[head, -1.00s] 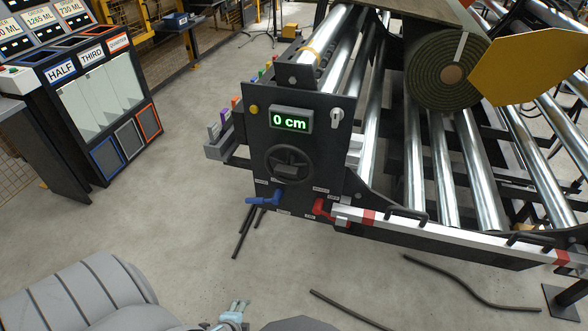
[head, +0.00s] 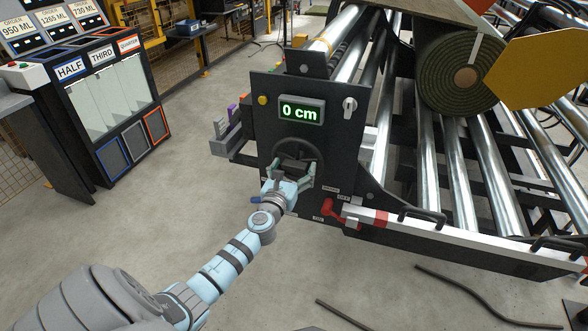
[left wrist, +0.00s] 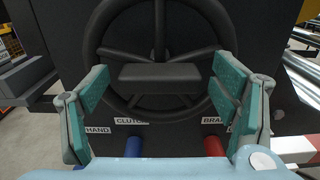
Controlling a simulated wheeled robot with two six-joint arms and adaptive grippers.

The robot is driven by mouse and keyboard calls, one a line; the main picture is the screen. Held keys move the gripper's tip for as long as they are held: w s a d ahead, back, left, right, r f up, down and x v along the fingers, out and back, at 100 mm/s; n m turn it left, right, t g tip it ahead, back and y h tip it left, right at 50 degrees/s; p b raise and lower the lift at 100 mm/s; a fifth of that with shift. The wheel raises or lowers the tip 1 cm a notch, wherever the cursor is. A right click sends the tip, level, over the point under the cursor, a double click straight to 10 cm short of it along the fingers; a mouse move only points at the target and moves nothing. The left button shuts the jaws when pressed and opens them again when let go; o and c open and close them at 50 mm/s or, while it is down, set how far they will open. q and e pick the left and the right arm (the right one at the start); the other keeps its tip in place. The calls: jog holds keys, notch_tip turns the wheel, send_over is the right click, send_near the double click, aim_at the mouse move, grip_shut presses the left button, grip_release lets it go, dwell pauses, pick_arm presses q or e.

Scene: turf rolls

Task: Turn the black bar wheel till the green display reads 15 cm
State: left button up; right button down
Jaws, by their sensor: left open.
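The green display (head: 300,110) reads 0 cm on the dark front panel (head: 338,140). Below it is the black bar wheel (head: 294,151), a round rim with spokes and a raised bar across its middle. My left gripper (head: 292,172) is in front of the wheel and hides its lower part. In the left wrist view, the wheel's bar (left wrist: 160,74) lies level between the two teal fingers (left wrist: 160,90). The fingers are spread wide, with gaps to both ends of the bar. My right gripper is not in view.
Below the wheel are a red lever (head: 341,213) and a blue lever (head: 256,199), partly behind my gripper. In the left wrist view, CLUTCH and partly hidden BRAKE labels sit above them. A turf roll (head: 455,75) rests on metal rollers at right.

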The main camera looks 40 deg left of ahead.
pick_arm(q)
jog(key=shift+w+a, duration=0.15)
jog(key=shift+w, duration=0.25)
jog(key=shift+s+r, duration=0.1)
jog(key=shift+r, duration=0.1)
jog(key=c, duration=1.7)
jog(key=shift+a, duration=0.1)
